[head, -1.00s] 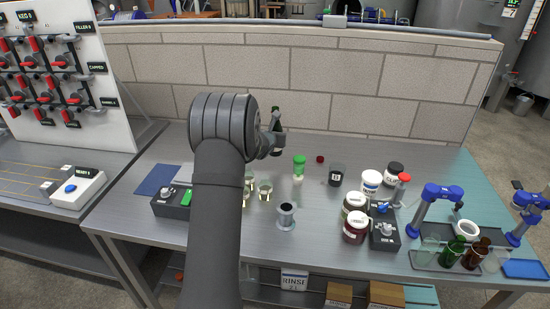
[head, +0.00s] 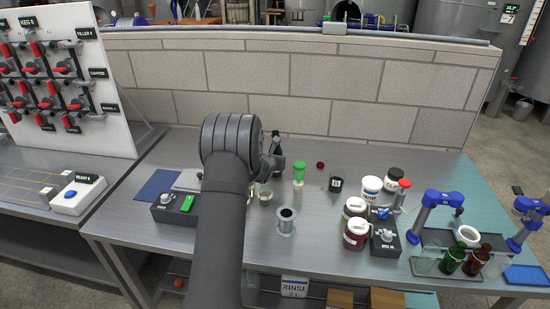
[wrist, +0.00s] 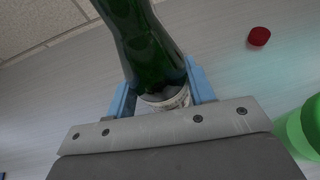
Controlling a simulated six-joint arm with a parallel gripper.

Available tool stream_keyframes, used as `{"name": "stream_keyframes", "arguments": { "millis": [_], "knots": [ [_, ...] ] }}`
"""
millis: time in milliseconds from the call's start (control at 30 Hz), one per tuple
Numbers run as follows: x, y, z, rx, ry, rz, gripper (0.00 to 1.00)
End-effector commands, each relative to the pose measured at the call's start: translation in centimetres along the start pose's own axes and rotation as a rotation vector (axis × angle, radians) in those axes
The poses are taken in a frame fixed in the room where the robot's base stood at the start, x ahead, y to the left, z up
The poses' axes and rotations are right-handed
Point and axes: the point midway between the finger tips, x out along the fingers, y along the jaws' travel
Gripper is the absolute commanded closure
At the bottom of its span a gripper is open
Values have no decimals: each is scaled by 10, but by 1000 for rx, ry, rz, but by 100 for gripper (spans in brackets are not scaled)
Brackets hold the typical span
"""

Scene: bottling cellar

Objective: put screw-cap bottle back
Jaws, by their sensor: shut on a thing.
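The screw-cap bottle (head: 276,140) is dark green glass with a pale label low down. It stands about upright in the head view, at the far middle of the bench. My gripper (head: 270,163) is shut on it low on its body. In the wrist view the blue fingers (wrist: 163,92) lie either side of the bottle (wrist: 148,45), near the pale band. The bottle's base is hidden, so I cannot tell whether it touches the bench. A red cap (head: 320,165) lies on the bench to the right, also in the wrist view (wrist: 259,36).
A green-topped container (head: 299,172) stands close right of my gripper. A metal spool-like stand (head: 286,222) is nearer the front. A dark cup (head: 336,184), white tub (head: 370,188) and jars (head: 356,233) stand right. A bottle tray (head: 430,262) is at far right. The block wall (head: 330,85) closes the back.

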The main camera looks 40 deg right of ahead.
Motion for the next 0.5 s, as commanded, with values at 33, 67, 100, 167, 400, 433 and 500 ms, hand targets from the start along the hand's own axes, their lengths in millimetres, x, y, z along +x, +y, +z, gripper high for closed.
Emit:
{"name": "stream_keyframes", "arguments": {
  "millis": [33, 67, 100, 167, 400, 433, 500],
  "knots": [
    [0, 0, 0, 0, 0, 0, 47],
    [0, 0, 0, 0, -1, 0, 41],
    [0, 0, 0, 0, 0, 0, 33],
    [0, 0, 0, 0, 0, 0, 29],
    [0, 0, 0, 0, 0, 0, 29],
    [-1, 0, 0, 0, 0, 0, 29],
    [-4, 0, 0, -1, 0, 0, 29]
  ]
}}
